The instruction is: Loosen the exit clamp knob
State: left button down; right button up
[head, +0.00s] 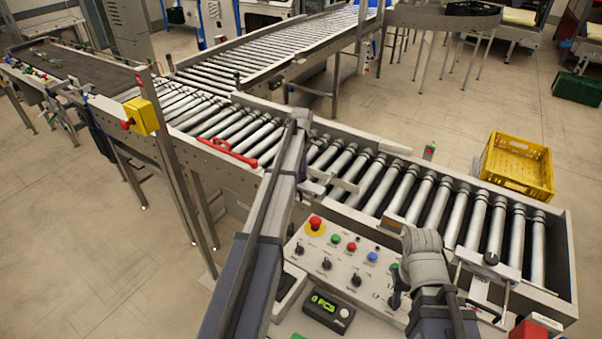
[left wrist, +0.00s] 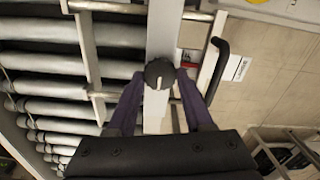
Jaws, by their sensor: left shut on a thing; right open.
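A round black knob (left wrist: 160,73) with a pale pointer mark sits on a light metal bar of a clamp in the left wrist view. My left gripper (left wrist: 160,77) is shut on it, with one dark purple finger on each side. In the head view my left arm reaches to the conveyor's near rail beside a metal clamp (head: 344,184), and it hides the knob there. My right gripper (head: 425,262) is open over the right side of the control panel, apart from the knob; its fingers are hard to make out.
The control panel (head: 322,250) with a red stop button and several knobs stands below the rail. Another clamp with a black knob (head: 491,258) is at the conveyor's right end. The rollers (head: 402,190) nearby are empty. A yellow crate (head: 517,165) stands beyond the conveyor.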

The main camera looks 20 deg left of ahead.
pick_arm(q)
jog(key=shift+c, duration=1.5)
grip_release()
notch_tip(320, 180, up, 8)
jog(key=p, duration=0.8)
jog(key=shift+f, duration=0.1)
pick_arm(e)
notch_tip(320, 180, up, 8)
jog(key=shift+f, duration=0.1)
